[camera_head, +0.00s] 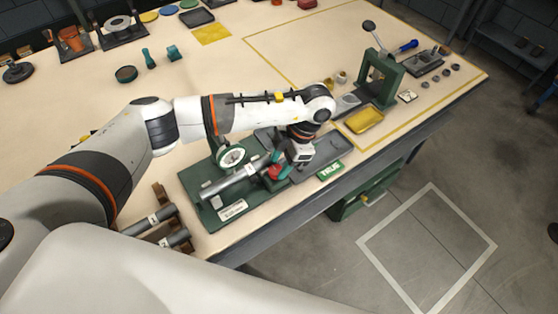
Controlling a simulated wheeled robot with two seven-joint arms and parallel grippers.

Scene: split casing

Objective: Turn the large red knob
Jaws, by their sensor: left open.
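A red knob (273,172) sits at the right end of a grey cylinder (232,184) on a green base plate (207,212) at the front of the bench. My left arm reaches in from the left and bends down over this fixture. My left gripper (284,166) is open, right at the red knob, and partly covers it. I cannot tell whether its fingers touch the knob. My right gripper does not show.
A round dial gauge (231,157) stands behind the cylinder. A green "TRUE" label (330,170) lies to the right. A green lever press (383,78) and a yellow tray (364,120) stand farther right. Grey cylinders (150,220) lie at the front left.

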